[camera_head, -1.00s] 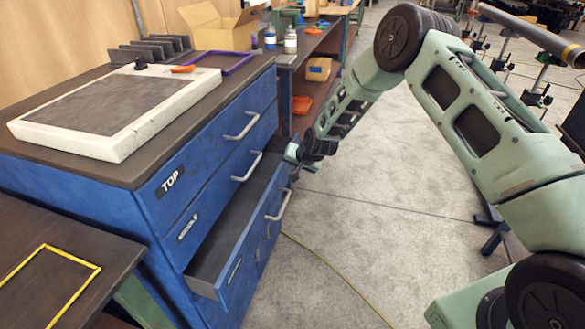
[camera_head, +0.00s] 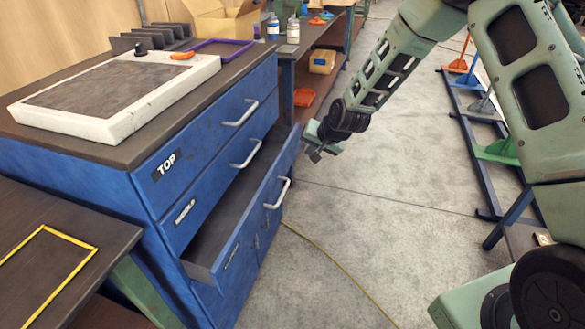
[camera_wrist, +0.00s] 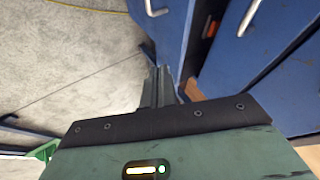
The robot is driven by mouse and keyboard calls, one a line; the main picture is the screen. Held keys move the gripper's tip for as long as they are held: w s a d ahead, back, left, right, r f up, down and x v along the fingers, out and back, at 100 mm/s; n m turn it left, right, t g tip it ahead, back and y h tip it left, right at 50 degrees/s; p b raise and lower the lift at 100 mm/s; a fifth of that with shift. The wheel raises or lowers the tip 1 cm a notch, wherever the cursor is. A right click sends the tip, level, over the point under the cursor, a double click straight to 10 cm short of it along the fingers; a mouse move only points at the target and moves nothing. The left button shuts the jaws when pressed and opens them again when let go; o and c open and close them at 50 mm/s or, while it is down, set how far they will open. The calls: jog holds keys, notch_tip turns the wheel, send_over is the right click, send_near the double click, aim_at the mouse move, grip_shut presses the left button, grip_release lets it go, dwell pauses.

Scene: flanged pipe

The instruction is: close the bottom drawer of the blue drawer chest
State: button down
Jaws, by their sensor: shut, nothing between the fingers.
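The blue drawer chest (camera_head: 150,215) stands at the left in the head view. Its top and middle drawers look shut. The drawer below the middle one (camera_head: 250,224) is pulled out, with its dark inside showing and a pale handle (camera_head: 277,194) on its front; its label is too small to read. My gripper (camera_head: 314,152) is shut and empty, by the far end of this open drawer's front. In the wrist view, the shut fingers (camera_wrist: 158,88) point at the drawer's blue front panel (camera_wrist: 174,32); I cannot tell whether they touch it.
A white-framed tray (camera_head: 112,137) and a purple frame (camera_head: 253,48) lie on the chest top. A workbench (camera_head: 318,42) with bottles stands behind. A table (camera_head: 45,265) stands at the front left. The floor (camera_head: 385,220) right of the chest is clear, with a thin yellow cable.

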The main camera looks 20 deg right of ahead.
jog(key=s+a+f+m+g+y+b, duration=0.1)
jog(key=s+a+y+b, duration=0.3)
jog(key=s, duration=0.7)
jog(key=s+a+f+g+y+b, duration=0.1)
jog(key=s+a+b, duration=0.5)
jog(key=s, duration=0.5)
jog(key=b, duration=0.2)
send_near(245, 226)
notch_tip(245, 226, down, 4)
jog(key=w+a, duration=0.1)
jog(key=a, duration=0.1)
jog(key=shift+w+a+f, duration=0.1)
jog(key=shift+w+a, duration=0.5)
jog(key=shift+a, duration=0.15)
jog(key=w+a, duration=0.5)
jog(key=a, duration=0.3)
jog(key=shift+w, duration=0.25)
jog(key=shift+a, duration=0.15)
